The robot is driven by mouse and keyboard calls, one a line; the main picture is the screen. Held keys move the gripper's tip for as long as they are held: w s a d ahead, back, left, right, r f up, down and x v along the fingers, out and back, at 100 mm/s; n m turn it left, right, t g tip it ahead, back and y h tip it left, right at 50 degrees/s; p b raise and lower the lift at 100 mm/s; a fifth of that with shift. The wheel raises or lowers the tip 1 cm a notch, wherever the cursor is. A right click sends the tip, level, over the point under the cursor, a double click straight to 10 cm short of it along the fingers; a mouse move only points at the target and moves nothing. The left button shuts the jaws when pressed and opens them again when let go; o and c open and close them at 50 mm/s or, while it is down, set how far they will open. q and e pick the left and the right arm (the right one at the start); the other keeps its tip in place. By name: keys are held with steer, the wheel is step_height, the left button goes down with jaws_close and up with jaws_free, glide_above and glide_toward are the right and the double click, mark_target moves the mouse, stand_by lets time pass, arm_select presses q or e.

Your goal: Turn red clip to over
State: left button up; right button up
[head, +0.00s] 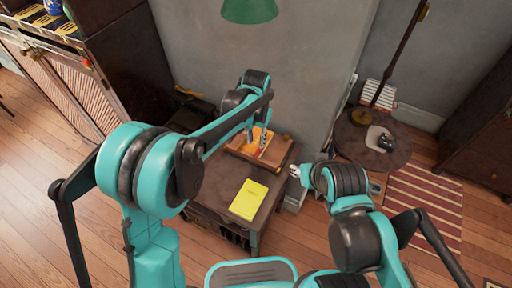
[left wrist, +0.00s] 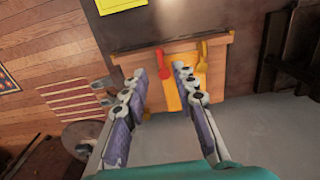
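A wooden board with an orange-yellow panel (head: 240,147) lies on the dark side table; it also shows in the left wrist view (left wrist: 221,68).
A yellow book (head: 248,199) lies on the front of the side table (head: 214,200). The wall (head: 300,80) is close behind, with a green lamp shade (head: 249,10) above. A round table (head: 350,148) stands at the right, beside a striped rug (head: 425,205).

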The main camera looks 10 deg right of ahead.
arm_select(q)
step_height(320, 180, up, 5)
stand_by(0.7)
steer(key=s+a+r+n+t, duration=0.2)
steer(key=s+a+r, duration=0.2)
steer(key=a, duration=0.3)
steer(key=s+a+r+n+t, duration=0.1)
steer(key=s+a+r, duration=0.25)
steer(key=a, duration=0.35)
steer(key=s+a+f+n+t, duration=0.3)
steer(key=s+a+t, duration=0.1)
steer(key=s+a, duration=0.6)
steer(key=shift+s+n, duration=0.3)
steer(key=shift+s, duration=0.15)
